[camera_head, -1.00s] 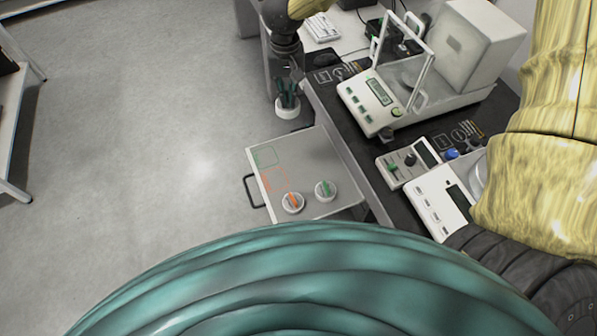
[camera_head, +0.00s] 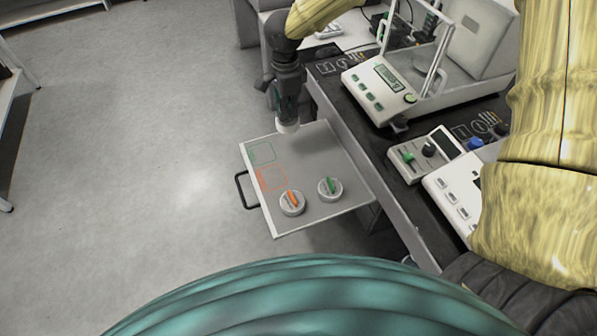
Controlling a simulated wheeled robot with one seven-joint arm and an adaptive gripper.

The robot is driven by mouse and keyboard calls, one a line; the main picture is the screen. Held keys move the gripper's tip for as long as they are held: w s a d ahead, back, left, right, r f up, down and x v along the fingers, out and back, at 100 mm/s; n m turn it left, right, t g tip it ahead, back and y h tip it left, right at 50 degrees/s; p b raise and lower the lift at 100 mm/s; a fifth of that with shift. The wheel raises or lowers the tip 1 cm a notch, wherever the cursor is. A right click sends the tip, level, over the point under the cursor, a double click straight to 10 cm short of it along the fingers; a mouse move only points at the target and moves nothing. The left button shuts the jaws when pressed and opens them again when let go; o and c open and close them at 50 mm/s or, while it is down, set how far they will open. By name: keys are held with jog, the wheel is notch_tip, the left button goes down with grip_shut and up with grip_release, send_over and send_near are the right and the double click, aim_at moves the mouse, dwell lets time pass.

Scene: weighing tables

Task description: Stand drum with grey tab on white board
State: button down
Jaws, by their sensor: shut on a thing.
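My gripper (camera_head: 287,112) points down and is shut on a small white drum (camera_head: 288,127). Its fingers cover the drum's top, so I cannot see its tab. The held drum appears at the far edge of a pale grey board with a white rim (camera_head: 262,208); I cannot tell how high above it. Two white drums stand on the board's near part, one with an orange tab (camera_head: 292,203), one with a green tab (camera_head: 330,188). I see no other board that looks whiter.
The board has green (camera_head: 262,152) and orange (camera_head: 271,179) outlines at its left and a black handle (camera_head: 243,190). Its middle is clear. To the right, a dark bench holds a balance with a glass shield (camera_head: 385,88) and a small control box (camera_head: 425,155). Open floor lies left.

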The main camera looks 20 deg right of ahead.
jog(key=shift+f, duration=5.05)
jog(key=c, duration=1.6)
grip_release()
jog(key=shift+f, duration=0.1)
jog(key=shift+c, duration=0.2)
notch_tip(320, 180, up, 12)
jog(key=shift+r, duration=0.15)
